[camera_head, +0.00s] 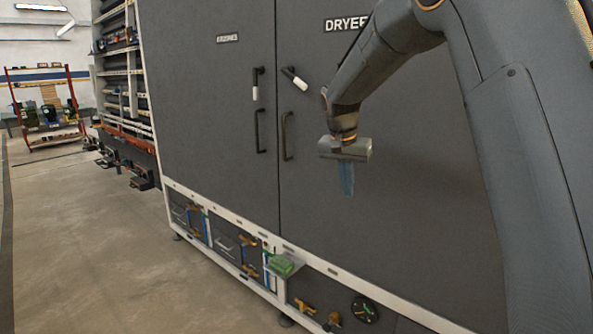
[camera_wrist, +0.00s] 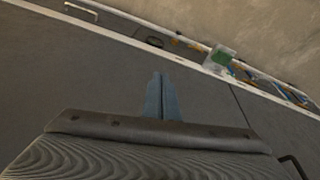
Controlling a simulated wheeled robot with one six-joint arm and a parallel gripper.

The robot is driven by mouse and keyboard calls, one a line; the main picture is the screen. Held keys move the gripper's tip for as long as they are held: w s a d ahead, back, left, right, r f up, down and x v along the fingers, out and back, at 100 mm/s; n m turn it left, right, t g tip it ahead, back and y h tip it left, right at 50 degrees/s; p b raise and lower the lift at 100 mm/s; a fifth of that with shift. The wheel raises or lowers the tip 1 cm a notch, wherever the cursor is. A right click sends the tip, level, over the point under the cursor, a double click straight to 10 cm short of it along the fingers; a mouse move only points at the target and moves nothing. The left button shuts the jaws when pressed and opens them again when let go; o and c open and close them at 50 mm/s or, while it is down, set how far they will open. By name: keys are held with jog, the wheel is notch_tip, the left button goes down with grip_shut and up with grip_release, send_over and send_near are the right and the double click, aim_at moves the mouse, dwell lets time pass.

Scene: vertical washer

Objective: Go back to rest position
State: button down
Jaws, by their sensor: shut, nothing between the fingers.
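My gripper (camera_head: 347,192) hangs fingers down in front of the right door of the washer cabinet (camera_head: 420,200) in the head view. Its bluish fingers are together with nothing between them. In the wrist view the fingers (camera_wrist: 162,76) also show shut, with the dark door surface beside them. The arm reaches in from the upper right. Two latch handles show on the doors: the left one (camera_head: 256,84) points straight down, the right one (camera_head: 295,79) is tilted. Both doors look closed.
Two dark bar handles (camera_head: 260,131) stick out beside the door seam, left of my gripper. A green box (camera_head: 281,265) sits on a ledge of the white lower frame. Open concrete floor (camera_head: 90,240) lies to the left. Shelves (camera_head: 45,105) stand far back.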

jog(key=s+d+f+n, duration=0.1)
jog(key=s+f, duration=0.3)
jog(key=s, duration=0.7)
jog(key=s+d+f+n+g+y, duration=0.1)
jog(key=s+f, duration=0.4)
jog(key=s, duration=0.7)
jog(key=s+d+f+n, duration=0.3)
jog(key=s+f, duration=0.1)
jog(key=s, duration=0.7)
jog(key=shift+s+f+n+g+y, duration=0.2)
jog(key=shift+s+n+g+y, duration=0.1)
jog(key=shift+s+g+y, duration=0.1)
jog(key=shift+d, duration=0.1)
